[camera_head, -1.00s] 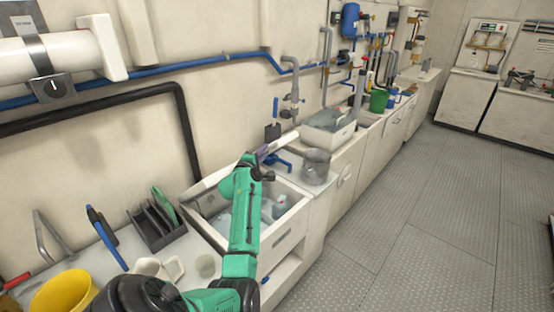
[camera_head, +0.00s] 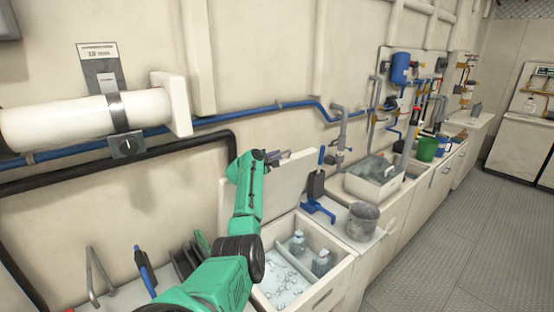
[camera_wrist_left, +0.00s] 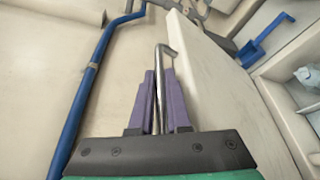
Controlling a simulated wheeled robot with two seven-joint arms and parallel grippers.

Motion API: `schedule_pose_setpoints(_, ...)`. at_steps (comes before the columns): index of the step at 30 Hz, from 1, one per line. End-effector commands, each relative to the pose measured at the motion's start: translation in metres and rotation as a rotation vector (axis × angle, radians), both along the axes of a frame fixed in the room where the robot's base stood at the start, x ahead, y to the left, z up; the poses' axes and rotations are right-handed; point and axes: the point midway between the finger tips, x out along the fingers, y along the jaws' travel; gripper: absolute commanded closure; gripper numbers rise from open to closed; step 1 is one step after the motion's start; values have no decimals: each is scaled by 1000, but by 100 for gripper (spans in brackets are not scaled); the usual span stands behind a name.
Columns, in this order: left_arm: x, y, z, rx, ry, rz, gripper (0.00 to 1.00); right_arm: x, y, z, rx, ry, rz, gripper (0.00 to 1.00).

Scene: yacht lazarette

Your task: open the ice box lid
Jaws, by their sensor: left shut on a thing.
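The ice box (camera_head: 338,272) stands right of my left arm, open at the top, with ice and two bottles inside. Its cream lid (camera_head: 290,185) is tilted up steeply at the back of the box, near the wall. In the left wrist view the lid (camera_wrist_left: 225,85) runs along the right of my fingers. My left gripper (camera_head: 277,156) is at the lid's upper edge. In the left wrist view its purple fingers (camera_wrist_left: 160,95) are shut on the thin metal lid handle (camera_wrist_left: 164,58). My arm hides part of the box's left side. My right gripper is not in view.
A blue scoop (camera_head: 318,208) and a grey bucket (camera_head: 362,221) stand right of the box. A blue pipe (camera_head: 240,116) and a black pipe (camera_head: 80,163) run along the wall. A white cylinder (camera_head: 70,122) is mounted at upper left. The floor at right is clear.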

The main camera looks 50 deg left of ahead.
Motion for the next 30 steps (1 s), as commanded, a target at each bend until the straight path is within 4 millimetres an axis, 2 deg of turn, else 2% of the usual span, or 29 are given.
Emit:
schedule_pose_setpoints(9, 0, 0, -1, 0, 2, 0, 100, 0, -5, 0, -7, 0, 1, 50)
schedule_pose_setpoints(10, 0, 0, -1, 0, 2, 0, 74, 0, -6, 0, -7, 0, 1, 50)
schedule_pose_setpoints(11, 0, 0, -1, 1, 3, 0, 62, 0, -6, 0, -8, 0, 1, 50)
schedule_pose_setpoints(12, 0, 0, -1, 1, 3, 0, 55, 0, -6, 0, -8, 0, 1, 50)
schedule_pose_setpoints(23, -2, -2, -1, 1, 4, -3, 55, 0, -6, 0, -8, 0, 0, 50)
schedule_pose_setpoints(30, -23, -10, 2, 3, 3, -1, 55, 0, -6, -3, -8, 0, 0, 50)
